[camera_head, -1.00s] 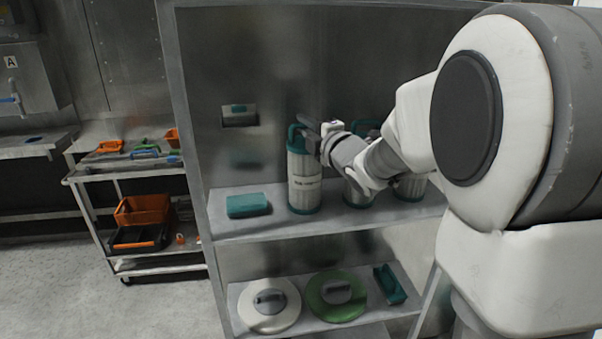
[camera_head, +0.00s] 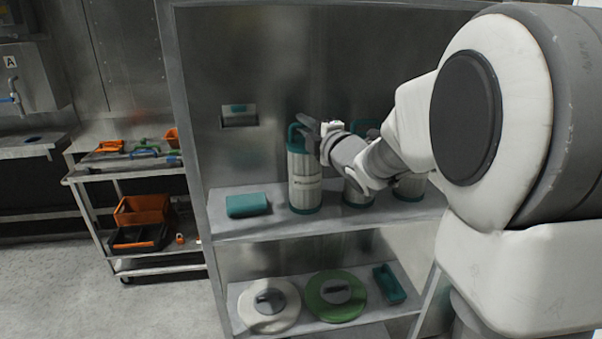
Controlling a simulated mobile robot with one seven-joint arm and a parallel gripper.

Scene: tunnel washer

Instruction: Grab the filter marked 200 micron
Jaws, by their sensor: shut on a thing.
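Several white cylindrical filters with teal end caps and teal top handles stand in a row on the upper shelf (camera_head: 250,226). My gripper (camera_head: 306,127) is at the handle of the leftmost filter (camera_head: 305,178) and is shut on it. That filter is upright, with its base at or very near the shelf; I cannot tell if it is lifted. It has a dark printed line on its side, too small to read. The middle filter (camera_head: 357,192) and the right filter (camera_head: 410,187) are partly hidden behind my arm, and I cannot see their labels.
A teal block (camera_head: 247,205) lies left of the filters. The lower shelf holds a white disc (camera_head: 268,318), a green disc (camera_head: 335,310) and a teal brush-like item (camera_head: 389,284). A metal cart (camera_head: 125,172) with orange bins (camera_head: 143,209) stands left of the shelving.

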